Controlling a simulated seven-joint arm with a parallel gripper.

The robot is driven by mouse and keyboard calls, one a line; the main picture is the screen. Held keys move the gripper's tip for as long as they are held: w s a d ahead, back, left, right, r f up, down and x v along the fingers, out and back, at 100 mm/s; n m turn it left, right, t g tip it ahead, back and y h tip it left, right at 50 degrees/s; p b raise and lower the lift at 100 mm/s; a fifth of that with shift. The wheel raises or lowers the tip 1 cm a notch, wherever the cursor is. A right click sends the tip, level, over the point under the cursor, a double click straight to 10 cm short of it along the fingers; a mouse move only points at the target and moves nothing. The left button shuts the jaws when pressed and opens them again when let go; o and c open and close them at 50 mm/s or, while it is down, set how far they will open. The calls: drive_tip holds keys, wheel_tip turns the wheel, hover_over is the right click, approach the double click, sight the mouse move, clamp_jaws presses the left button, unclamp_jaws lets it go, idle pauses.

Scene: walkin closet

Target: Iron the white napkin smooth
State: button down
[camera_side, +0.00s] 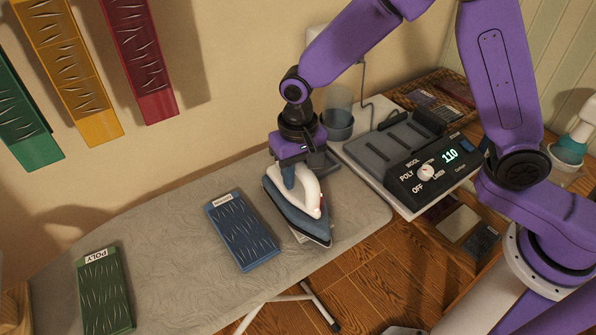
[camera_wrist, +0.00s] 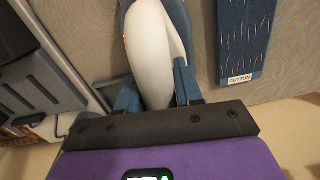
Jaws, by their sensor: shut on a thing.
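My gripper (camera_side: 291,172) is shut on the white handle of the iron (camera_side: 308,192). In the wrist view, the two blue fingers of my gripper (camera_wrist: 157,90) lie on either side of the iron's white handle (camera_wrist: 152,45). The iron has a blue-grey body and a small red light, and is over the right part of the ironing board (camera_side: 175,222). A sliver of something pale shows beside the iron's lower left edge; I cannot tell if it is the white napkin, which is otherwise hidden. I cannot tell whether the soleplate touches anything.
A blue cloth labelled COTTON (camera_side: 241,231) lies left of the iron, and a green cloth labelled POLY (camera_side: 105,290) farther left. The control box (camera_side: 436,172) with a dial (camera_side: 425,171) reads 110. A grey cup (camera_side: 339,122) stands behind.

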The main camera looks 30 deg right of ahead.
drive_tip(key=shift+r, duration=0.1)
idle(0.5)
drive_tip(key=shift+r, duration=2.95)
